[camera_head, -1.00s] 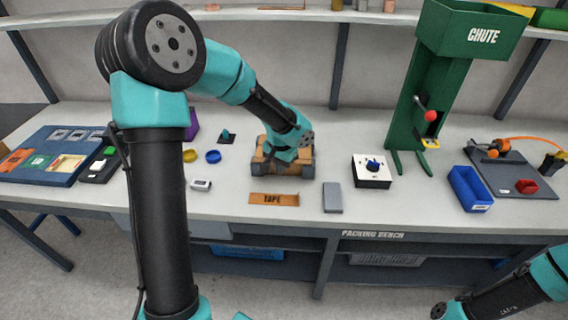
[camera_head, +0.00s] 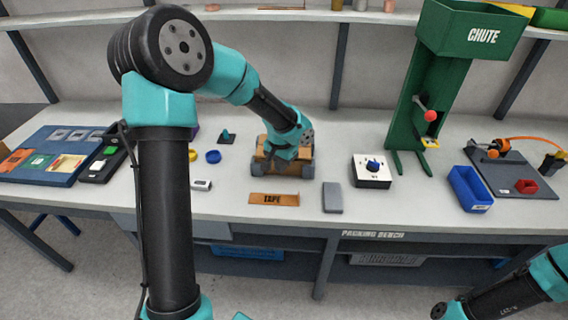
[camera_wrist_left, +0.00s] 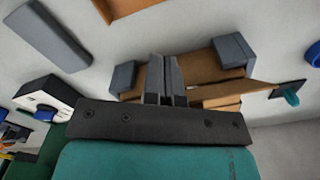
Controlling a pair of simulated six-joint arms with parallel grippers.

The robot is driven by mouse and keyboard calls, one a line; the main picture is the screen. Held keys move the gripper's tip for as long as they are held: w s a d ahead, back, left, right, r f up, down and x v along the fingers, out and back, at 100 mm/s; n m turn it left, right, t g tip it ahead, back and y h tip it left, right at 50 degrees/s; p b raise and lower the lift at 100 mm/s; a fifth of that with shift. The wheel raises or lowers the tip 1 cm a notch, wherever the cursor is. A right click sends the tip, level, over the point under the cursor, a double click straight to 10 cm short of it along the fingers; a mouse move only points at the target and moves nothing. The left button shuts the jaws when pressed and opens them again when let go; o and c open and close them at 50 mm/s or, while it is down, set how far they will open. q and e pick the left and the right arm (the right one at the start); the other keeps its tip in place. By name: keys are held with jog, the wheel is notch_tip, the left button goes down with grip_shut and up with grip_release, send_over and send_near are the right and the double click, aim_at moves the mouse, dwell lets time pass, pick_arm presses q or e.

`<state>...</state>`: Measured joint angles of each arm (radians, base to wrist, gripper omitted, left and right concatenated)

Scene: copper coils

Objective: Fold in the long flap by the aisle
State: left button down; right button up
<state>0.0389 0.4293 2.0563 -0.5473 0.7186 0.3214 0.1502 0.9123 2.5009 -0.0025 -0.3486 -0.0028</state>
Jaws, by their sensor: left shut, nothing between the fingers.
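The cardboard box (camera_head: 290,170) sits on the bench between grey corner blocks, mostly covered by my left wrist in the head view. In the left wrist view the box (camera_wrist_left: 203,65) lies under and around the fingers, and a thin cardboard flap (camera_wrist_left: 238,92) sticks out to the right. My left gripper (camera_wrist_left: 164,72) is shut and empty, its fingertips over the box; I cannot tell whether they touch the cardboard. In the head view the left gripper (camera_head: 281,155) is at the box top, its fingers largely hidden. My right gripper is out of view.
An orange-brown TAPE strip (camera_head: 274,199) and a grey block (camera_head: 333,197) lie in front of the box. A white box with a blue knob (camera_head: 372,171) stands right, before the green chute (camera_head: 433,100). Small blue and yellow items lie left.

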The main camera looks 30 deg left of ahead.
pick_arm(q)
jog(key=shift+w+a+r, duration=0.1)
jog(key=shift+w+a, duration=0.2)
jog(key=shift+w, duration=0.35)
jog(key=shift+w+a+r, duration=0.1)
jog(key=shift+w+a, duration=0.2)
jog(key=shift+w, duration=0.3)
jog(key=shift+w+a+r, duration=0.1)
jog(key=shift+w+a, duration=0.2)
jog(key=shift+w, duration=0.35)
jog(key=w, duration=0.1)
jog(key=w+a+r, duration=0.1)
jog(key=w, duration=0.1)
jog(key=shift+w+a+r, duration=0.3)
jog(key=shift+a, duration=0.1)
jog(key=shift+w+a+f, duration=0.25)
jog(key=shift+w, duration=0.3)
jog(key=shift+w+a+f, duration=0.25)
jog(key=shift+w, duration=0.25)
jog(key=shift+f, duration=1.15)
jog(key=shift+r, duration=0.1)
